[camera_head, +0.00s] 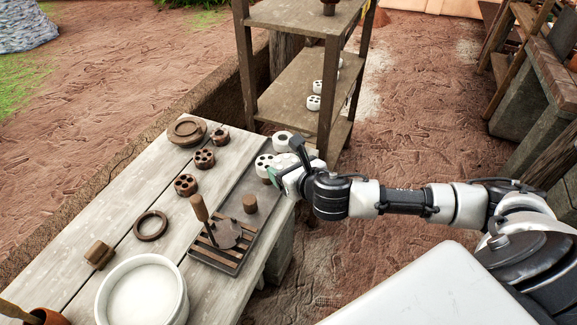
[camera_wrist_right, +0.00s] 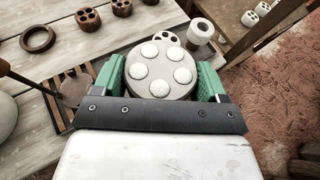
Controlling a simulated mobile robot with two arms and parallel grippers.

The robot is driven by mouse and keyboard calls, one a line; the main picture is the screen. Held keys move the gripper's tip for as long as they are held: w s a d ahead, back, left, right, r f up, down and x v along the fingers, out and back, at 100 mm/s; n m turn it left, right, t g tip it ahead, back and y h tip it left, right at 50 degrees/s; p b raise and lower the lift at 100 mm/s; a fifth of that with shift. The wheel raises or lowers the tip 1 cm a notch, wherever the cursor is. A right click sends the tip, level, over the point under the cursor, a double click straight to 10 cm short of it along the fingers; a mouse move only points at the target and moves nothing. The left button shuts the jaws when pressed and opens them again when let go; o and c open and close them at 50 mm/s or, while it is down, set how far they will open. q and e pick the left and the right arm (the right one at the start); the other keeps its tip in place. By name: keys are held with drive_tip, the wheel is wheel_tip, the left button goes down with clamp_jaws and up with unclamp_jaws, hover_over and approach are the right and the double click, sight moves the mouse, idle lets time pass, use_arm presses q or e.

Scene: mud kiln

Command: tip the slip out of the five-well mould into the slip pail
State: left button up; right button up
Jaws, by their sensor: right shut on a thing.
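My right gripper (camera_head: 284,172) is at the far right edge of the table. In the right wrist view its green-padded fingers (camera_wrist_right: 160,78) are shut on the round grey-white mould (camera_wrist_right: 161,90), one on each side. The mould's five wells look filled with white slip, and its face is towards the camera. In the head view the held mould is hard to tell apart from the gripper. A wide white pail (camera_head: 113,298), with pale stuff inside, stands at the near end of the table, well away from the gripper. My left gripper is not in view.
Another white mould (camera_head: 263,162) with dark wells and a white one-holed cylinder (camera_head: 282,138) stand by the gripper. A slatted tray (camera_head: 208,257) with tools lies between gripper and pail. Brown moulds (camera_head: 185,184) and a ring (camera_head: 150,226) lie left. A shelf rack (camera_head: 245,70) stands behind.

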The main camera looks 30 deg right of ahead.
drive_tip(key=shift+r+p, duration=0.4)
drive_tip(key=shift+r, duration=0.2)
